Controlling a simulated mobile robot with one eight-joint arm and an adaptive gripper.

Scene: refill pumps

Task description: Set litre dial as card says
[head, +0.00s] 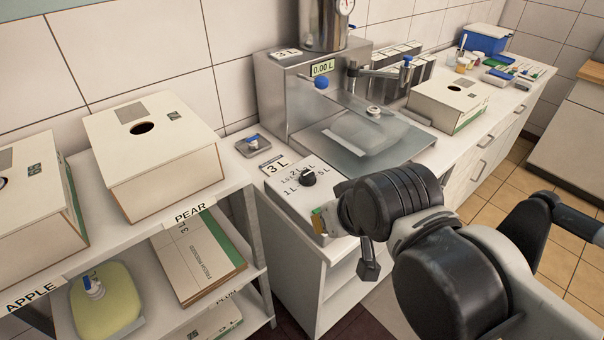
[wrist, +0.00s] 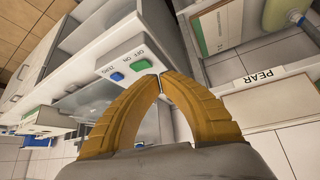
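The litre dial is a black knob (head: 308,178) on a white box on the counter, ringed by litre marks including 1 L, 2 L and 5 L. Its pointer direction is too small to tell. A card reading 3 L (head: 274,165) lies just behind the box, and a 3 L sign (head: 286,53) sits on the steel filling machine (head: 290,95). My gripper's yellow fingers (wrist: 160,75) meet at their tips and hold nothing visible. They are in front of a panel with a blue button (wrist: 117,77) and a green button (wrist: 140,64). In the head view my arm mostly hides them.
The machine's display (head: 322,68) reads 0.00 L. A shelf with a PEAR box (head: 150,165) and an APPLE box (head: 35,215) stands on the left. Another carton (head: 448,103) stands on the counter at right. Floor shows beyond the counter.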

